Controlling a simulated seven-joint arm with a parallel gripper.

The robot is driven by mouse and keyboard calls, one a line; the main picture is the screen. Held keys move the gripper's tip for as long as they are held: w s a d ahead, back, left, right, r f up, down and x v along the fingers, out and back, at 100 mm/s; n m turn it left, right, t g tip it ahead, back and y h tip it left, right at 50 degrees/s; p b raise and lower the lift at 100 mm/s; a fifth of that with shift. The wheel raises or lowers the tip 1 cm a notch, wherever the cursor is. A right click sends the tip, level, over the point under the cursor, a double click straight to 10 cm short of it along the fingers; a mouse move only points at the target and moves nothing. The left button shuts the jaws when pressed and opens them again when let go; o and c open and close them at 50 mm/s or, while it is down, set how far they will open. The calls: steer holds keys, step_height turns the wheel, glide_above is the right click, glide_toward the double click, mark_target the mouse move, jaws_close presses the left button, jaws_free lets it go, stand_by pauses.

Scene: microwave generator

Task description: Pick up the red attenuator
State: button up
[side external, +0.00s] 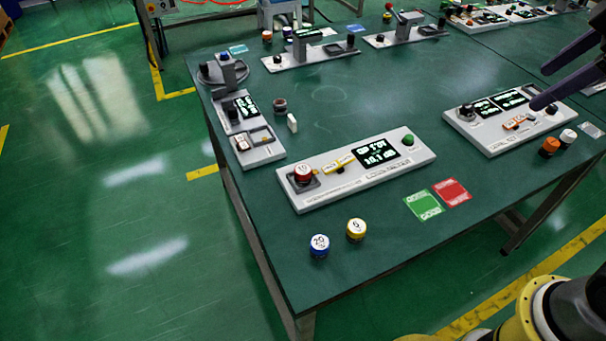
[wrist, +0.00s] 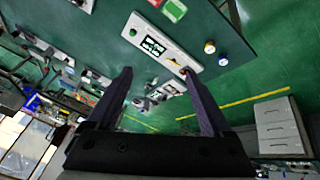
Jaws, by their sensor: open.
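The red attenuator (side external: 303,173) is a small cap with a white numbered top. It sits upright on a dark square base at the left end of the white generator panel (side external: 408,173). In the wrist view a small reddish spot by my right fingertip appears to be it, partly hidden. My gripper (side external: 541,87) is open and empty at the upper right of the side view, well away from the attenuator and over the right-hand panel in the picture. In the wrist view its two dark fingers (wrist: 157,72) are spread apart, with the generator panel (wrist: 144,24) beyond them.
A blue cap (side external: 319,247) and a yellow cap (side external: 356,231) stand in front of the panel. Green (side external: 424,205) and red (side external: 452,192) cards lie to their right. Another panel (side external: 483,137) stands right, and a grey device (side external: 262,153) left. Bare table (side external: 300,280) lies in front.

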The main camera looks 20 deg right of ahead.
steer(key=w+a+r+n, duration=0.2)
steer(key=w, duration=0.5)
steer(key=n+g, duration=0.5)
steer(key=n, duration=0.3)
glide_above(303, 169)
step_height(303, 169, down, 29)
steer(key=shift+f, duration=2.95)
steer(key=shift+c, duration=0.2)
